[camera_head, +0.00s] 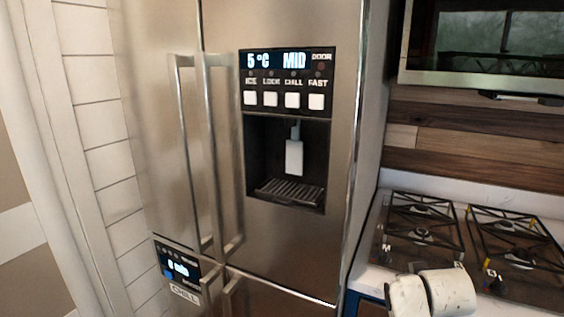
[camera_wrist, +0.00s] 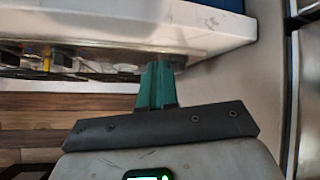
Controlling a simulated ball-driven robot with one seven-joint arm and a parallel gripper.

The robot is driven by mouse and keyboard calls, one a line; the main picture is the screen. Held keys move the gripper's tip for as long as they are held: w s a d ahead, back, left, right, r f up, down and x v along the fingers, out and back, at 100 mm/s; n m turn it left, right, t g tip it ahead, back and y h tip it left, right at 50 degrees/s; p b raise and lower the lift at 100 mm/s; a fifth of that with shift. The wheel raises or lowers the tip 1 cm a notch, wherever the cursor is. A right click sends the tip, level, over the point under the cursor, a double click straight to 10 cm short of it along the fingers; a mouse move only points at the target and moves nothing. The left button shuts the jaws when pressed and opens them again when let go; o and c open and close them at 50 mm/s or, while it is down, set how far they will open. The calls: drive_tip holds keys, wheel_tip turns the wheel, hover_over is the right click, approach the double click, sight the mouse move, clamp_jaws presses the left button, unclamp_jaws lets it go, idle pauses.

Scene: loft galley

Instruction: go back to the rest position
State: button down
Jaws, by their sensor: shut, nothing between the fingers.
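My gripper (camera_wrist: 157,82) shows in the wrist view as two green fingers pressed together beyond a dark grey bracket, with nothing between them. The fingertips overlap the white counter edge in that picture; I cannot tell how far apart they are. In the head view, off-white rounded parts of my arm (camera_head: 432,291) show at the bottom right, in front of the stove's near corner. My fingers cannot be made out there.
A steel refrigerator (camera_head: 290,245) with long handles and a dispenser panel (camera_head: 288,80) fills the middle; its doors look shut. A gas stove (camera_head: 425,238) sits in a white counter (camera_head: 387,190) at the right. A dark screen-fronted appliance (camera_head: 480,40) is above it.

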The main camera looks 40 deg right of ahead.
drive_tip(key=s+a+f+n+g+y, duration=0.1)
drive_tip(key=a+f+n+y, duration=0.1)
drive_tip(key=a+f, duration=0.45)
drive_tip(key=s+a+f+n+y, duration=0.15)
drive_tip(key=a+f, duration=0.25)
drive_tip(key=a, duration=0.5)
drive_tip(key=s+a+f+n+g+y, duration=0.2)
drive_tip(key=s+a+f, duration=0.1)
drive_tip(key=s+a, duration=0.3)
drive_tip(key=s+a+f+n+g+y, duration=0.2)
drive_tip(key=s+a, duration=0.4)
drive_tip(key=a, duration=0.3)
drive_tip(key=shift+a+f, duration=0.35)
drive_tip(key=shift+f, duration=0.4)
drive_tip(key=shift+s, duration=0.1)
